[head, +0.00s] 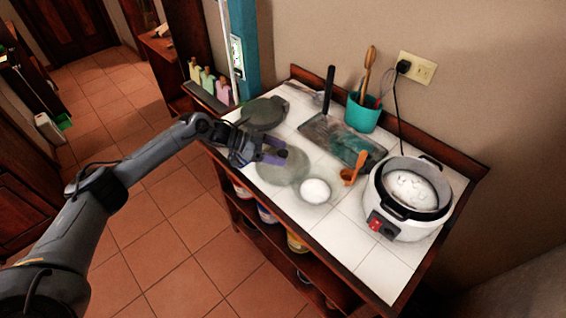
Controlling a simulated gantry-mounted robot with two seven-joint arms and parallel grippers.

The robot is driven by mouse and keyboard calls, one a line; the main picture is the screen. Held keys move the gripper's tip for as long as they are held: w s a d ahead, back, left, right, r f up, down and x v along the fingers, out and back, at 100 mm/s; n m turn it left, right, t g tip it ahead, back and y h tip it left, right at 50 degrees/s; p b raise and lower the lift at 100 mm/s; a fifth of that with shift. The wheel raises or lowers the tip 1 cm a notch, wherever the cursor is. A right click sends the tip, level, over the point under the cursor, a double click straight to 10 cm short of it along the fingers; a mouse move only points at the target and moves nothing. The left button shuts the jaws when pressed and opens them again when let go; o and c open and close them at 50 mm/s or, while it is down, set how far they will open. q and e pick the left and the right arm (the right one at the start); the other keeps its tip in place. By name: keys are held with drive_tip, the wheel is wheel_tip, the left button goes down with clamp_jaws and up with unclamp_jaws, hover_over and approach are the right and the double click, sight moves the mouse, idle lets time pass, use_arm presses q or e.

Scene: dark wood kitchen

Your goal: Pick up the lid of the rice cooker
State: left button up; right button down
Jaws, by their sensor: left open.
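The rice cooker (404,228) is white with black handles and a red switch. It stands at the right end of the tiled counter. White contents show inside its dark rim; I cannot tell whether a clear lid covers them. A flat grey-green round disc (272,174) lies on the counter left of the cooker, and I cannot tell whether it is a lid. My left gripper (276,151) is open and empty, above the disc's far edge and well left of the cooker. My right gripper is not in view.
A white bowl (315,191) and an orange scoop (353,170) lie between disc and cooker. A dark tray (335,139) and teal utensil pot (363,113) stand behind. A dark green round item (263,113) is at the left. A black cord (397,110) runs to the cooker.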

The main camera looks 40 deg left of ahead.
use_arm(q)
drive_tip(key=shift+w+d+f, duration=0.1)
drive_tip(key=shift+w+d, duration=0.05)
drive_tip(key=shift+c, duration=0.4)
clamp_jaws()
drive_tip(key=shift+r, duration=0.2)
